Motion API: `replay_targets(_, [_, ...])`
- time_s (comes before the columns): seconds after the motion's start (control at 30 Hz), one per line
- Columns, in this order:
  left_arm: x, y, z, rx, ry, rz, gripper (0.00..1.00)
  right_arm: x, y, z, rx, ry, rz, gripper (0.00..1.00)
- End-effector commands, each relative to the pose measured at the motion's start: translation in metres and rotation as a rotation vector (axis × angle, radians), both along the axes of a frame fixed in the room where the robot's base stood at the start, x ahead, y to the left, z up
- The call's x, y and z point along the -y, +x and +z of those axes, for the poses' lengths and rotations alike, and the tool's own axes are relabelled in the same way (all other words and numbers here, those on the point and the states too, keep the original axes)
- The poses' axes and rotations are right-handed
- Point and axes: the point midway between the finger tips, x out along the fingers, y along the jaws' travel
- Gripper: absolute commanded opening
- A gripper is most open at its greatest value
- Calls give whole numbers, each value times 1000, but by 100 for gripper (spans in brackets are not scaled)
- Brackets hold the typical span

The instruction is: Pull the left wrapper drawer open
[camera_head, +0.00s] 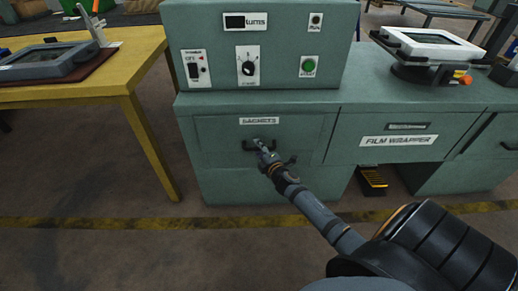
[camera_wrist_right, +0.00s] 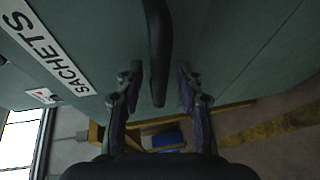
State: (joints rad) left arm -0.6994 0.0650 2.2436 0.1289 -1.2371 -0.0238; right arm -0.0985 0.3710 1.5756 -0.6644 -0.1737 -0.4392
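The left wrapper drawer (camera_head: 218,140) is a green front with a white SACHETS label (camera_head: 259,121), and it looks flush with the cabinet. Its dark handle (camera_head: 252,145) is at the middle of the front. My right gripper (camera_head: 264,148) is at the handle, partly covering it. In the right wrist view the handle (camera_wrist_right: 158,45) runs between the two fingers of my right gripper (camera_wrist_right: 158,88). A gap shows on each side, so the gripper is open around the handle. My left gripper is not in view.
A control box (camera_head: 262,40) with switches and a green button stands on the cabinet. To the right are the FILM WRAPPER panel (camera_head: 365,152) and a white-framed device (camera_head: 430,45). A yellow table (camera_head: 125,75) stands left. The floor in front (camera_head: 120,255) is clear.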

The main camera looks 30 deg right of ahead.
Motion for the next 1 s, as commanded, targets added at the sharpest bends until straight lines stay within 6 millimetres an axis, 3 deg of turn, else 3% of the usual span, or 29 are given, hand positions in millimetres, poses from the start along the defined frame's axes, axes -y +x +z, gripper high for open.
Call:
replay_targets(0.2, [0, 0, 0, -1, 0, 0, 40, 0, 1, 0, 0, 0, 0, 37])
replay_targets(0.5, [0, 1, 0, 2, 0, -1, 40, 0, 0, 0, 0, 0, 0, 0])
replay_targets(1.0, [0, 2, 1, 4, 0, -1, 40, 0, 0, -1, -1, 1, -1, 0])
